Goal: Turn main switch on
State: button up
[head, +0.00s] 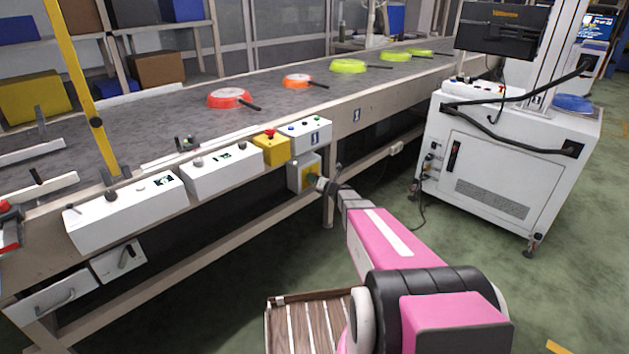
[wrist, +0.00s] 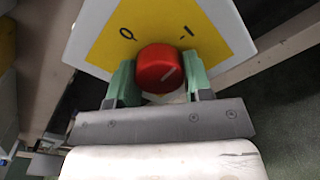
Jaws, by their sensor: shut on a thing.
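The main switch is a red rotary knob (wrist: 160,67) on a yellow plate (wrist: 215,45) marked 0 at upper left and 1 at upper right. A white line on the knob slants up and to the right, toward the side of the 1. My gripper (wrist: 155,83) is shut on the knob, one green pad on each side of it. In the head view the switch box (head: 297,175) hangs below the conveyor edge, and my gripper (head: 322,185) reaches its front. The knob is hidden there.
White control boxes (head: 222,173) and a yellow box with a red button (head: 271,148) line the conveyor edge above. Red and green pans (head: 230,98) lie on the conveyor belt (head: 180,119). A white cabinet (head: 500,165) stands to the right, with open green floor between.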

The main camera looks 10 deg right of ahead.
jog(key=shift+m, duration=0.5)
jog(key=o, duration=0.9)
jog(key=shift+o, duration=0.2)
jog(key=v, duration=1.1)
